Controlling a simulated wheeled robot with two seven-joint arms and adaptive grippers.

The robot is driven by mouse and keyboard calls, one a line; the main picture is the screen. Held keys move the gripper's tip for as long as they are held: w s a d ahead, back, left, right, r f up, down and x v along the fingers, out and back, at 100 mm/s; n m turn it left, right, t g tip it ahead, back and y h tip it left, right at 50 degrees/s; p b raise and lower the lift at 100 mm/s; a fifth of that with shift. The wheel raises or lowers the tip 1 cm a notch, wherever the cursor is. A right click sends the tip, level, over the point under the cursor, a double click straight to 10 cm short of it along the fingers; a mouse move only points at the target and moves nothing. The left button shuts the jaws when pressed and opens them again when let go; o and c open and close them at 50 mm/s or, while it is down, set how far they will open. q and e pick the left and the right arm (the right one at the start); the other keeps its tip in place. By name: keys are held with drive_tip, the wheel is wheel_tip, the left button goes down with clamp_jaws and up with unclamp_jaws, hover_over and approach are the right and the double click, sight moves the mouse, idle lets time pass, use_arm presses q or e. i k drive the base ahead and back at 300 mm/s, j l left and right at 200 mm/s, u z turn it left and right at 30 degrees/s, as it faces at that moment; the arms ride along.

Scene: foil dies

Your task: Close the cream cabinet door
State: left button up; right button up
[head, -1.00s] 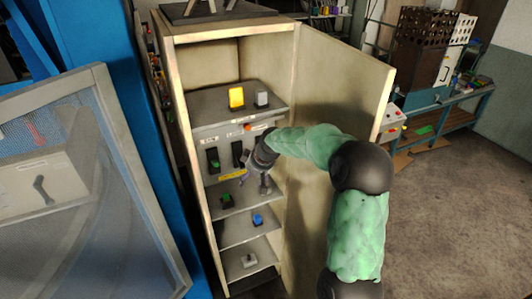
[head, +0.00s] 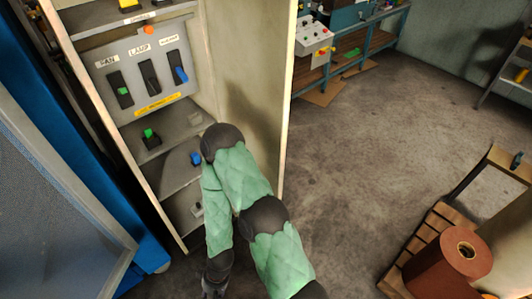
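The cream cabinet stands open at the left, with its side wall (head: 88,110) and shelves showing. Its cream door (head: 255,90) is swung wide open to the right, and its top is cut off by the frame. My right arm crosses in front of the door's lower part and hides some of it. My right gripper (head: 213,290) points down at the bottom edge, in front of the cabinet's lower opening, partly cut off. I cannot tell whether its fingers are open or whether it touches anything. My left gripper is not in view.
Inside the cabinet is a panel with several switches (head: 150,75), with small coloured switch blocks on the shelves below. A blue-framed mesh panel (head: 45,200) stands close on the left. The floor right of the door is clear.

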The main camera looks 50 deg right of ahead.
sight(252, 42)
drive_tip(key=l+z, duration=0.4)
drive_tip(key=k+l+z, duration=0.1)
drive_tip(key=z, duration=0.35)
drive_tip(key=l+z, duration=0.4)
